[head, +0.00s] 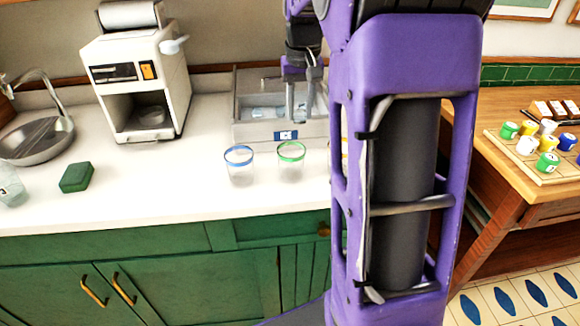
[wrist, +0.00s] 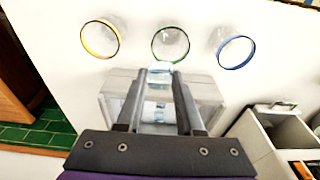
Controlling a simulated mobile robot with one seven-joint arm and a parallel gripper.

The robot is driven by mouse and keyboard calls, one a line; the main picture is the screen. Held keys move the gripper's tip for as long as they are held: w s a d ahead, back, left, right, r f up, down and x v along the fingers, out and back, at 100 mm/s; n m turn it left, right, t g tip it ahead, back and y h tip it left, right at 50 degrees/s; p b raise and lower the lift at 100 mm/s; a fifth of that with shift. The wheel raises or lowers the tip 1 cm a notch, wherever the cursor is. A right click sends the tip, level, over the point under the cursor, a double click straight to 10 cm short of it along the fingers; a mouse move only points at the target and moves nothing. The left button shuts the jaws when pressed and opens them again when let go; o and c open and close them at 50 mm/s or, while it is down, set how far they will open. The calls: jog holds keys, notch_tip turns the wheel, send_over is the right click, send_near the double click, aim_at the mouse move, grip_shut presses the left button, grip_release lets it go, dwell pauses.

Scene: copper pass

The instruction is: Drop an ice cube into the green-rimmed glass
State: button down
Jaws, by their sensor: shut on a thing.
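The green-rimmed glass (head: 290,163) stands upright on the white counter, just in front of the grey ice bin (head: 250,128). It also shows in the wrist view (wrist: 171,45), just beyond my fingertips. My gripper (head: 302,112) is over the ice bin, behind the glass. In the wrist view my gripper (wrist: 161,78) is shut on a pale, clear ice cube (wrist: 160,68) between its fingertips. More ice cubes (head: 265,112) lie in the bin. I see no ice in the green-rimmed glass.
A blue-rimmed glass (head: 239,166) stands left of the green-rimmed one. A yellow-rimmed glass (wrist: 100,40) stands on its other side, mostly hidden by my arm in the head view. A white coffee machine (head: 138,85), a green block (head: 76,177) and a sink (head: 38,138) are farther left.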

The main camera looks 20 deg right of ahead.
jog(key=shift+f+b, duration=1.1)
jog(key=shift+f, duration=0.5)
jog(key=shift+c, duration=2.3)
grip_release()
jog(key=shift+r, duration=0.15)
notch_tip(320, 180, up, 17)
jog(key=s+p, duration=0.2)
jog(key=shift+s+a+p, duration=0.25)
jog(key=shift+a+p, duration=0.1)
jog(key=shift+p, duration=0.05)
